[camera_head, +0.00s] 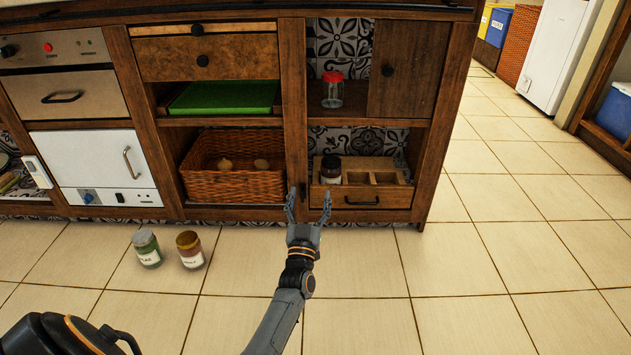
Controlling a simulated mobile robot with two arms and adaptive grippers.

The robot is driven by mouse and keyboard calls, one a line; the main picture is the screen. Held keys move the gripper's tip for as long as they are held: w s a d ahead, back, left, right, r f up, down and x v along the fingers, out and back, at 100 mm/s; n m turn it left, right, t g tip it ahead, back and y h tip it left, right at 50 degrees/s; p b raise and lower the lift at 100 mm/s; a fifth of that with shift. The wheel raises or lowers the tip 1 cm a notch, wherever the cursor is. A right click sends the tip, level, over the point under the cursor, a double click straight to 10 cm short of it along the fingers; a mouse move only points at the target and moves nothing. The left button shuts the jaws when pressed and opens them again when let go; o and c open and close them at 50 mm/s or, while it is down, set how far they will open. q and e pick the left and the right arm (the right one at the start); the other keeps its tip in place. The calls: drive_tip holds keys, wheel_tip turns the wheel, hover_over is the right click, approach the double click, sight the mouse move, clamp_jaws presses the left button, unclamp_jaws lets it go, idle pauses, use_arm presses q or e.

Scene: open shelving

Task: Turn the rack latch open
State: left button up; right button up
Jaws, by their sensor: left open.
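The wooden rack (385,197) with a drawer front and a dark handle stands in the lower right bay of the brown cabinet. A small dark piece (303,191) beside the rack's left edge, at the post, may be the latch; it is too small to tell how it is turned. My left gripper (309,194) is open and empty, fingers pointing at the cabinet, one on each side of this piece in the picture. Whether it touches anything cannot be told. My right gripper is not in view.
A dark-lidded jar (331,169) stands in the rack, and a red-lidded jar (332,90) on the shelf above. A wicker basket (232,184) fills the bay to the left. Two jars (147,248) (190,250) stand on the floor. Tiled floor at right is clear.

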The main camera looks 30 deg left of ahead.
use_arm(q)
drive_tip(key=s+d+r+m+t+h+p, duration=0.1)
drive_tip(key=s+d+r+t, duration=0.1)
drive_tip(key=r, duration=0.4)
drive_tip(key=shift+s+d+r, duration=0.15)
drive_tip(key=shift+d+r, duration=0.2)
drive_tip(key=shift+d, duration=0.25)
